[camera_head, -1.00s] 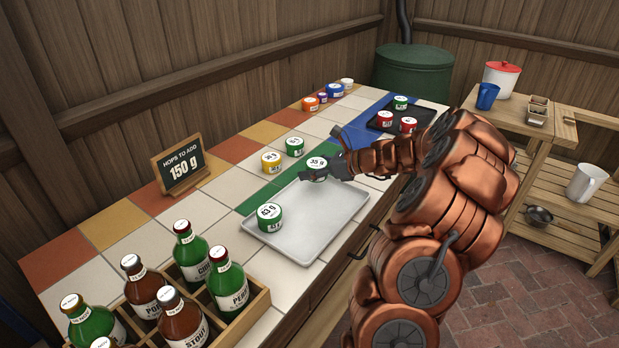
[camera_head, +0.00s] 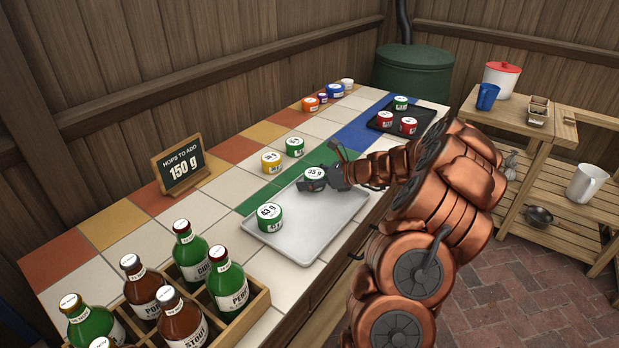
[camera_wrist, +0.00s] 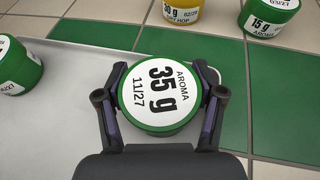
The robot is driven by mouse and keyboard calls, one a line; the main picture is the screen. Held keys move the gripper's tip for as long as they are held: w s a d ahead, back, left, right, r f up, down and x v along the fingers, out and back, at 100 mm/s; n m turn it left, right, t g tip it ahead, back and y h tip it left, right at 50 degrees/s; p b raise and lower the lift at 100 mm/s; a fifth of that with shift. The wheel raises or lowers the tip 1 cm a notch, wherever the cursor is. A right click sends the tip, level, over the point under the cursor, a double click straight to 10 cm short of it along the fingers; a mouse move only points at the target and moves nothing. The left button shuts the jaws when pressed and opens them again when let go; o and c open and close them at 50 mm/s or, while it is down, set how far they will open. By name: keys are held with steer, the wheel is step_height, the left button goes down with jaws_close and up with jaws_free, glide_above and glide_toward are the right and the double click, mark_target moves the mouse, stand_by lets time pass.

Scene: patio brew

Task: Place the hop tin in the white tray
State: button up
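The hop tin (camera_head: 315,175), green with a white lid marked 35 g AROMA, is at the far end of the white tray (camera_head: 318,222). My gripper (camera_head: 325,180) has its fingers on both sides of this tin and appears shut on it. In the wrist view the tin (camera_wrist: 160,92) sits upright between the fingers, over the tray (camera_wrist: 75,110) near its edge. Its base is hidden, so I cannot tell whether it touches the tray floor. A second green tin marked 83 g (camera_head: 270,217) stands in the tray's near left part.
A yellow tin (camera_head: 271,162) and a green 15 g tin (camera_head: 295,147) stand on the tiles beyond the tray. A dark tray (camera_head: 385,124) holds three tins. A wooden crate of bottles (camera_head: 255,303) is near left. A sign reading 150 g (camera_head: 181,166) stands behind.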

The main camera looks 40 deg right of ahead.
steer(key=shift+o, duration=1.3)
steer(key=shift+r, duration=0.1)
steer(key=shift+s+d+r, duration=0.15)
steer(key=v, duration=1.1)
steer(key=shift+s+r, duration=0.15)
steer(key=shift+s, duration=0.05)
steer(key=shift+d, duration=0.1)
